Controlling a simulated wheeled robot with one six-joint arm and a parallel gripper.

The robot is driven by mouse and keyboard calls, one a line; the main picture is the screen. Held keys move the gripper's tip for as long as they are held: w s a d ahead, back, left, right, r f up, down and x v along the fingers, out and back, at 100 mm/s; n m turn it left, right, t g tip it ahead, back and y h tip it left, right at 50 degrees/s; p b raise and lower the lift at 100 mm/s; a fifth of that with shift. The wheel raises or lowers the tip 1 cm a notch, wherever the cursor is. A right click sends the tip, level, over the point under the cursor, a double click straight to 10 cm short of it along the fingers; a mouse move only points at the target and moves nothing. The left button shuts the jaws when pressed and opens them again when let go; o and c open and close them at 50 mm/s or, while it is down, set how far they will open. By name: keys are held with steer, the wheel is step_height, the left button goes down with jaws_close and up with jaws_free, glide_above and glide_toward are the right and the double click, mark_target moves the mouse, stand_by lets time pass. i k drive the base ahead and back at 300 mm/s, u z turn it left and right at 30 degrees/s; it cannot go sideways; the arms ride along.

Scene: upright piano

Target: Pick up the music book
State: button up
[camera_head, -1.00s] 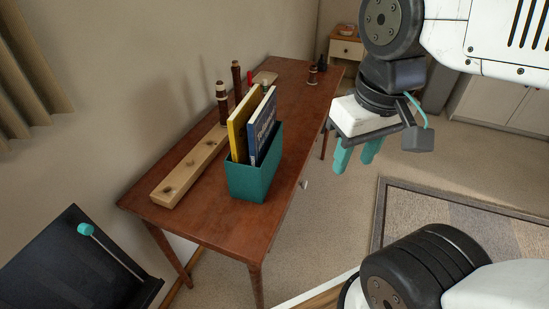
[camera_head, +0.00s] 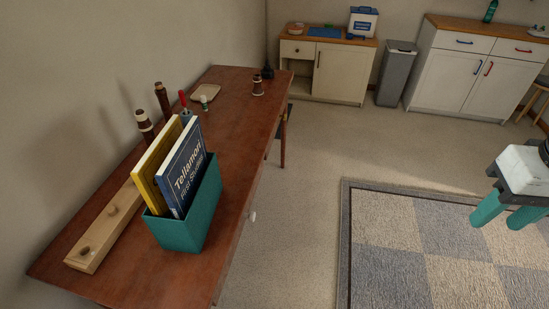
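Two books stand upright in a teal holder (camera_head: 188,234) on the wooden table. My gripper (camera_head: 506,214), with teal fingers, is at the right edge, over the rug and far from the books. Its fingers are apart with nothing seen between them. Part of it is cut off by the frame.
A rug (camera_head: 400,235) covers the floor at right. Cabinets (camera_head: 465,75) and a bin (camera_head: 397,75) stand at the back. The floor between is clear.

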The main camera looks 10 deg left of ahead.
mark_target(180, 177)
steer(key=z, duration=0.5)
steer(key=i, duration=1.2)
steer(key=u, duration=2.2)
